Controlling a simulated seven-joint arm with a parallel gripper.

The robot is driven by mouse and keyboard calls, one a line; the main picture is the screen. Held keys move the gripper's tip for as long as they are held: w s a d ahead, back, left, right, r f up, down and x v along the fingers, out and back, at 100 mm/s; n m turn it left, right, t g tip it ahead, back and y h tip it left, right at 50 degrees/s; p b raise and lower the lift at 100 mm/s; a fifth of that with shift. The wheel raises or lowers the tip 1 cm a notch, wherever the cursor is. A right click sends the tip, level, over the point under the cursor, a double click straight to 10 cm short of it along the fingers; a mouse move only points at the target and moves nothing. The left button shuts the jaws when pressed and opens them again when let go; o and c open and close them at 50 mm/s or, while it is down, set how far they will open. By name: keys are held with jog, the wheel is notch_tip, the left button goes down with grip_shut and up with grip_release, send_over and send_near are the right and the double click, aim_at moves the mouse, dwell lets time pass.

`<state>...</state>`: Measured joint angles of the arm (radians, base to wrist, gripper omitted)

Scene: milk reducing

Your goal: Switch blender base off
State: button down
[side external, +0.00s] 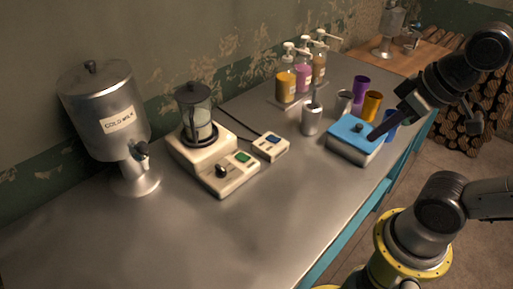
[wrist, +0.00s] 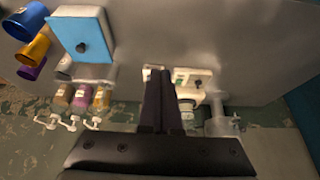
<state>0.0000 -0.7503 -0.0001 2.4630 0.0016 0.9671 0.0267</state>
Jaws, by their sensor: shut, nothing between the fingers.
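The cream blender base (side external: 203,157) stands on the metal counter in the side external view, with a dark-lidded jar (side external: 194,112) on it. Its front panel has a black knob or lever (side external: 221,171) and a green element (side external: 243,158). In the wrist view my shut fingers (wrist: 160,72) partly hide the blender base (wrist: 196,84). The switch position is unclear.
The cold milk dispenser (side external: 105,115) stands left of the blender. The blue-topped box (side external: 355,132), coloured cups (side external: 372,105), a metal cup (side external: 311,119) and pump bottles (side external: 286,85) stand to the right. The counter's front left (side external: 190,240) is clear.

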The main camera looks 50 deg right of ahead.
jog(key=w+r+g, duration=0.1)
jog(key=w+r, duration=0.6)
jog(key=r, duration=0.1)
jog(key=g, duration=0.6)
send_over(245, 157)
jog(key=w, duration=0.3)
notch_tip(245, 157, down, 11)
jog(key=shift+s+f, duration=0.2)
jog(key=shift+f, duration=0.15)
jog(key=f, duration=0.4)
jog(key=s+f, duration=0.1)
jog(key=f, duration=0.4)
jog(key=s+f, duration=0.1)
jog(key=f, duration=0.3)
jog(key=shift+s+f, duration=0.1)
jog(key=shift+f, duration=0.2)
